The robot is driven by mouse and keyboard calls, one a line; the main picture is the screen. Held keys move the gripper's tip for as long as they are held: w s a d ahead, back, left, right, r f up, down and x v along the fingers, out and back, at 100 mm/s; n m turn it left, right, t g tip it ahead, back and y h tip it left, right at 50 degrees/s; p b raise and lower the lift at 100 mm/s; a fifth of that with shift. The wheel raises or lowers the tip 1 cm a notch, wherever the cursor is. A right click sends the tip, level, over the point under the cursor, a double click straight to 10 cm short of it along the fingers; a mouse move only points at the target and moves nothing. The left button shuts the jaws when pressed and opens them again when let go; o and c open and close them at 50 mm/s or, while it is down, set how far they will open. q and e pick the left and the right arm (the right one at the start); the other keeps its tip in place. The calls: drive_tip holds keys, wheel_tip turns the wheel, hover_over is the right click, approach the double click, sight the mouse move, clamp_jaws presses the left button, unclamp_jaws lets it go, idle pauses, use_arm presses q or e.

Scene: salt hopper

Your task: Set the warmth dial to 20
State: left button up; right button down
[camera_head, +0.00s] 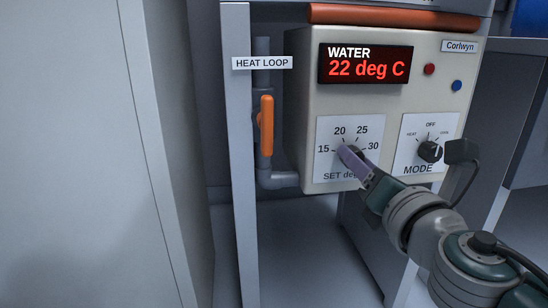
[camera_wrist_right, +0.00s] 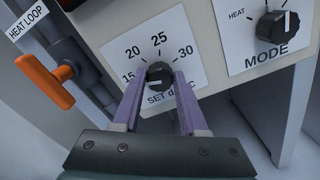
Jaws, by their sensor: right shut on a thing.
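The warmth dial is a dark round knob (camera_wrist_right: 160,70) on a white plate marked 15, 20, 25 and 30, labelled SET deg C. In the head view the plate (camera_head: 331,158) is on the front of the beige heater unit, and my gripper covers most of the knob. My right gripper (camera_head: 352,160) has its purple fingers on either side of the knob and is shut on it; the fingers (camera_wrist_right: 160,86) also show in the right wrist view. There a short white pointer mark on the knob points left, towards the 15 side. My left gripper is not in view.
The display (camera_head: 366,65) reads WATER 22 deg C. The MODE knob (camera_head: 430,151) is right of the dial, close to my right wrist. An orange valve handle (camera_head: 266,126) on a grey pipe is to the left, by the HEAT LOOP label (camera_head: 262,62). A cabinet post stands further left.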

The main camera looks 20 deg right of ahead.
drive_tip(key=shift+f+m+b, duration=0.1)
drive_tip(key=shift+m+b, duration=1.05)
drive_tip(key=shift+m, duration=3.65)
drive_tip(key=shift+c, duration=2.2)
unclamp_jaws()
